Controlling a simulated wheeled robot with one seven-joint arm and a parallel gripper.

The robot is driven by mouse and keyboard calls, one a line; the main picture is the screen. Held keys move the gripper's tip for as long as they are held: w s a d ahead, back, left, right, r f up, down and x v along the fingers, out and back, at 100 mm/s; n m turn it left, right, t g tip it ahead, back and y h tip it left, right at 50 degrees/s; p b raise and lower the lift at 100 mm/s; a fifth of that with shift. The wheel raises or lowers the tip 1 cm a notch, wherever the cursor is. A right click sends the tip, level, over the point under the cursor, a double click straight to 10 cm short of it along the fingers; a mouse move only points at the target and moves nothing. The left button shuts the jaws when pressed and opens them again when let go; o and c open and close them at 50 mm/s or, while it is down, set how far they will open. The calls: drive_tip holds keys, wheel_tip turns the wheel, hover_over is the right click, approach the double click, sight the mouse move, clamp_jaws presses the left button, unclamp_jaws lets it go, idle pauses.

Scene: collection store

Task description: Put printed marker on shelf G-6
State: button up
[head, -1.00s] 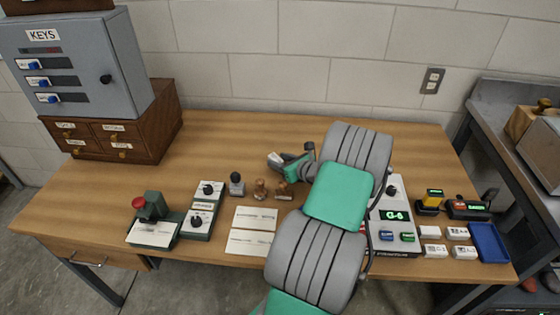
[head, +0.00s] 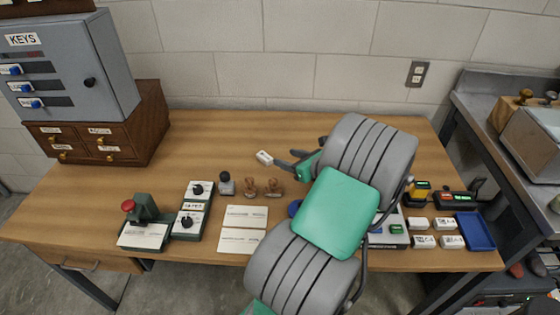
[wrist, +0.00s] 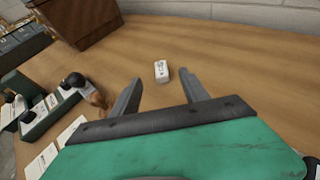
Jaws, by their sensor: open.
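The marker, a small white block with dark print on top (head: 265,157), lies on the wooden desk behind the stamps. The wrist view also shows the marker (wrist: 161,71), just beyond and roughly between the fingertips. My gripper (head: 284,158) is open and empty, low over the desk to the right of the marker; its two dark fingers also show in the wrist view (wrist: 160,77). The print on the marker is too small to read. No shelf labelled G-6 shows. The label device (head: 390,238) is largely hidden behind my arm.
Stamps (head: 250,187), cards (head: 246,216) and a press (head: 146,222) stand on the left front of the desk. White labelled blocks (head: 424,242) and a blue tray (head: 476,247) are at the right. A key cabinet (head: 85,65) stands back left. The desk's back middle is clear.

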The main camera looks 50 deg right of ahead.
drive_tip(key=w+r, duration=0.3)
drive_tip(key=r, duration=0.1)
drive_tip(key=b, duration=0.1)
approach(267, 158)
drive_tip(key=shift+x, duration=1.25)
drive_tip(key=x, duration=0.7)
drive_tip(key=shift+w+d+f, duration=0.1)
drive_tip(key=shift+w+f, duration=0.05)
drive_tip(key=shift+w, duration=0.1)
drive_tip(key=shift+c, duration=0.2)
clamp_jaws()
